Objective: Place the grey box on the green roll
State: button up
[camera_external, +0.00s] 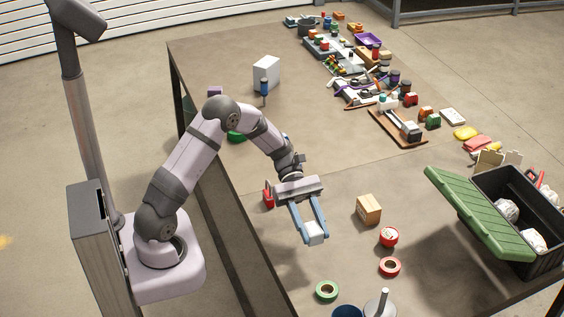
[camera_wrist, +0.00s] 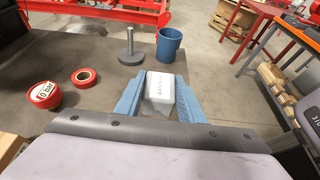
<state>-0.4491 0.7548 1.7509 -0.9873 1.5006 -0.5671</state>
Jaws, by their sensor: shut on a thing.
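My gripper (camera_external: 309,226) is shut on the grey box (camera_external: 313,236), a small pale block held between the blue fingertips above the table. In the wrist view the box (camera_wrist: 160,90) sits between the two fingers, with dark print on its face. The green roll (camera_external: 327,291) lies flat near the front edge of the table, below the box in the external view and apart from it. I cannot see the green roll in the wrist view.
A red tape roll (camera_external: 390,266), a red-and-white roll (camera_external: 389,237) and a cardboard box (camera_external: 368,209) lie to the right. A metal post (camera_wrist: 130,47) and a blue cup (camera_wrist: 168,45) stand close to the green roll. An open dark crate (camera_external: 520,262) with a green lid is farther right.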

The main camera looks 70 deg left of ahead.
jog(key=w+a+f+n+t+y+b, duration=0.1)
jog(key=w+a+n+t+y+b, duration=0.1)
jog(key=w+a+n+t, duration=0.8)
jog(key=w+a+r+n+t+y, duration=0.15)
jog(key=a+y, duration=0.25)
jog(key=a, duration=0.8)
jog(key=w+a+n+t+y, duration=0.2)
jog(key=w+a+n+y, duration=0.1)
jog(key=a, duration=0.9)
jog(key=s+a+r+n+g+y+b, duration=0.15)
jog(key=s+a+n+y, duration=0.35)
jog(key=a, duration=0.6)
jog(key=s+a+r+n+g+y+b, duration=0.1)
jog(key=s+a+r+n+y, duration=0.2)
jog(key=s+a, duration=0.55)
jog(key=s+a+n+g+y+b, duration=0.1)
jog(key=s+a+n+y, duration=0.4)
jog(key=a, duration=0.7)
jog(key=shift+m+y, duration=0.25)
jog(key=shift+y, duration=0.25)
jog(key=shift+w+a+f+b, duration=0.1)
jog(key=shift+w+f+b, duration=0.1)
jog(key=shift+f, duration=2.25)
jog(key=shift+w+a+f+b, duration=0.1)
jog(key=shift+w+f, duration=0.05)
jog(key=shift+f, duration=2.3)
jog(key=shift+d+f+b, duration=0.1)
jog(key=shift+f+b, duration=0.55)
jog(key=shift+b, duration=0.35)
